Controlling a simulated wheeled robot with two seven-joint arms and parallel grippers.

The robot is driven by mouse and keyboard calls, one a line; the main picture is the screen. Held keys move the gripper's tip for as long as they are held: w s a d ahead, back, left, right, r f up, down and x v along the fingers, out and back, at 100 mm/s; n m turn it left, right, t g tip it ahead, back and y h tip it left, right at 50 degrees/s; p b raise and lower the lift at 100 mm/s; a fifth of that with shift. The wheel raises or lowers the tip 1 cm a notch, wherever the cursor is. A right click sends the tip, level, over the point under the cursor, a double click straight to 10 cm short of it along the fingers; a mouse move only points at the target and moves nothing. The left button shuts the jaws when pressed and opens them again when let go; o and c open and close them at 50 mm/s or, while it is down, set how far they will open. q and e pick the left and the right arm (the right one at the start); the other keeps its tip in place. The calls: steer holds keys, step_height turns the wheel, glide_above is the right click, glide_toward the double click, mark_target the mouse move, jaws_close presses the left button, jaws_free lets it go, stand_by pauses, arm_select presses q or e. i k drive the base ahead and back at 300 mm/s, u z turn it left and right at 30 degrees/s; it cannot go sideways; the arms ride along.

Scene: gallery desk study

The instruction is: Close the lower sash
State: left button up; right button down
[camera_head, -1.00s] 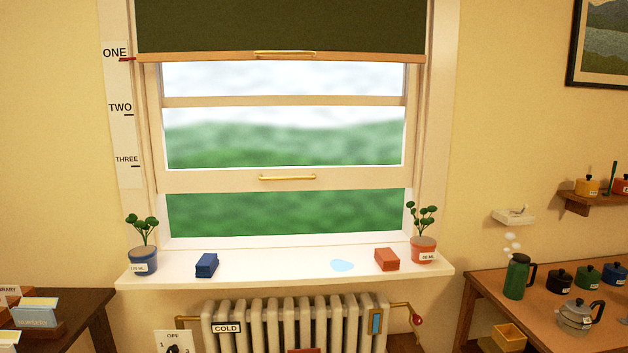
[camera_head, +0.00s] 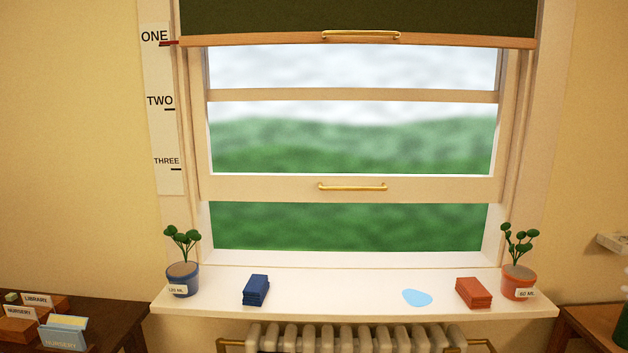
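The lower sash (camera_head: 270,189) is a cream frame with a brass handle (camera_head: 352,187) on its bottom rail. It is raised, with an open gap below it showing green outside, above the white sill (camera_head: 330,290). A dark green blind (camera_head: 350,15) with a brass pull (camera_head: 360,35) covers the top of the window. Neither of my grippers shows in the view.
On the sill stand a plant in a blue pot (camera_head: 183,279), a blue block stack (camera_head: 256,289), a light blue puddle (camera_head: 417,298), a red block stack (camera_head: 473,292) and a plant in an orange pot (camera_head: 518,281). A radiator (camera_head: 355,337) is below. Dark tables flank both sides.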

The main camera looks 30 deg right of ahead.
mark_target(247, 187)
steer(key=i, duration=0.95)
steer(key=z, duration=0.4)
